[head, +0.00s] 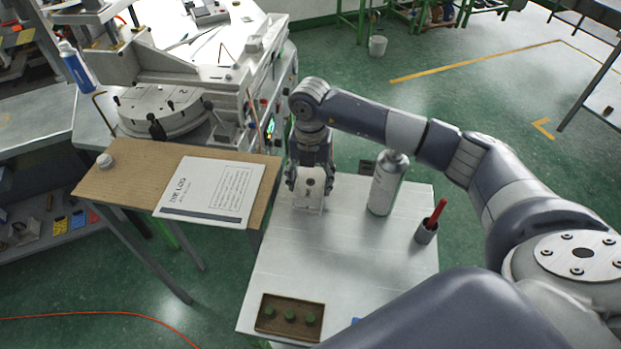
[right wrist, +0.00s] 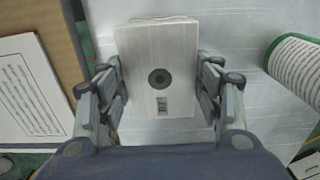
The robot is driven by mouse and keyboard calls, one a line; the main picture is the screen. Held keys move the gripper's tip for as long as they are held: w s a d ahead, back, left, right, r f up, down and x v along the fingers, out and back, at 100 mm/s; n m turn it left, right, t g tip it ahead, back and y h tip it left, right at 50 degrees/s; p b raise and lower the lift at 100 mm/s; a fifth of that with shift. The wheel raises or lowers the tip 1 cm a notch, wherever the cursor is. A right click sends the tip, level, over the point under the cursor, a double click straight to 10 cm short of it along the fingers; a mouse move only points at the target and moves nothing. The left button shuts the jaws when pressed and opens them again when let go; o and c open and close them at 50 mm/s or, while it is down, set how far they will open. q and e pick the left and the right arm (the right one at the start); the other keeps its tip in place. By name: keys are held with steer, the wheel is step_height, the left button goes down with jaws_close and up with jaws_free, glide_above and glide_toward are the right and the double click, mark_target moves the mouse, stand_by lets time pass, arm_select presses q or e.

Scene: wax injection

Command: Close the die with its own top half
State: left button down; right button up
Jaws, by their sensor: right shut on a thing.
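A pale metal die block (head: 308,203) stands on the silver table, at its far left part. In the right wrist view the die block (right wrist: 150,50) is a rectangle with a dark round hole in its middle and a small marked plate below it. My right gripper (head: 311,184) points down over it, with one finger at each of its long sides, shut on the die's top half. A second edge shows at the block's far end in the wrist view. I cannot tell how the halves sit against each other. My left gripper is in neither view.
A spray can (head: 385,186) stands right of the die, and a cup (head: 426,233) with a red tool further right. A brown tray (head: 263,325) with green pieces lies at the front. A log sheet (head: 205,190) lies on the wooden board to the left. The table's middle is clear.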

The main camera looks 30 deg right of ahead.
mark_target(310, 183)
steer(key=shift+f+b, duration=0.55)
steer(key=shift+f, duration=0.25)
steer(key=o, duration=1.4)
steer(key=shift+r, duration=0.1)
step_height(310, 183, up, 12)
